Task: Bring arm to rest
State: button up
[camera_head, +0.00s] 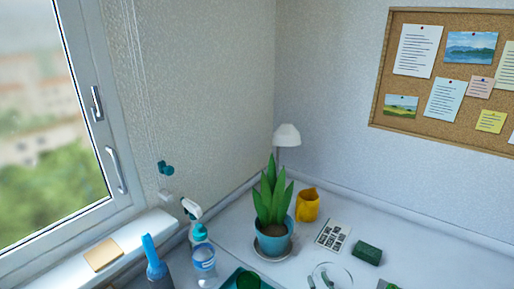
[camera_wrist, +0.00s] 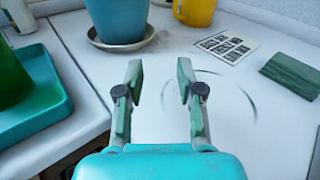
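My gripper (camera_wrist: 158,80) is open and empty in the wrist view. Its two green-tipped fingers stand apart above the white tabletop (camera_wrist: 155,120). Nothing lies between the fingertips. The rest of my arm is mostly out of view.
A potted plant in a blue pot (camera_head: 273,239) stands on a saucer beside a yellow mug (camera_head: 307,205). A printed card (camera_head: 333,236), a green block (camera_head: 367,253) and a thin ring outline (camera_wrist: 252,100) are nearby. A teal tray (camera_wrist: 45,105) and a spray bottle (camera_head: 199,233) are left.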

jog(key=s+f+n+g+h, duration=0.1)
jog(key=s+f+n+h, duration=0.15)
jog(key=s+n, duration=0.8)
jog(key=s+f+n+g+h, duration=0.1)
jog(key=s+f+n, duration=0.25)
jog(key=s, duration=1.35)
jog(key=s+r+n, duration=0.7)
jog(key=s+n, duration=0.2)
jog(key=s, duration=0.2)
jog(key=s+a+r+n, duration=0.1)
jog(key=s+r+n, duration=0.7)
jog(key=s, duration=0.3)
jog(key=shift+s+n, duration=0.4)
jog(key=shift+n, duration=0.3)
